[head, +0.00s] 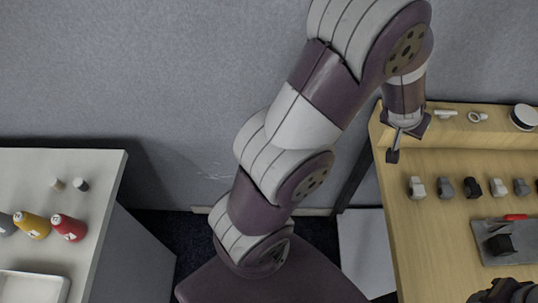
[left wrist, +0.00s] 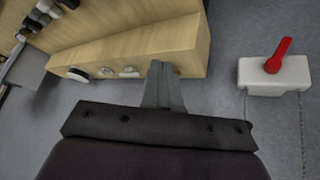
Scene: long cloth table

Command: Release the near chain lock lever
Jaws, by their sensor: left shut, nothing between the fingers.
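A red lever (left wrist: 278,55) stands tilted on a white housing (left wrist: 273,76) at the right of the left wrist view, with thin chain-like lines running down below it. I do not make out this housing in the head view. My left gripper (head: 393,156) hangs at the left edge of the wooden table, past its back left corner. Its fingers also show in the left wrist view (left wrist: 158,68); they are shut and empty, over the wooden ledge and apart from the lever.
The wooden table (head: 425,250) carries a row of several small fittings and a grey tray (head: 483,238) with a red-handled item. A raised ledge (head: 470,126) runs along its back. A white table (head: 100,180) with coloured bottles stands at left. A dark shape (head: 505,292) shows lower right.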

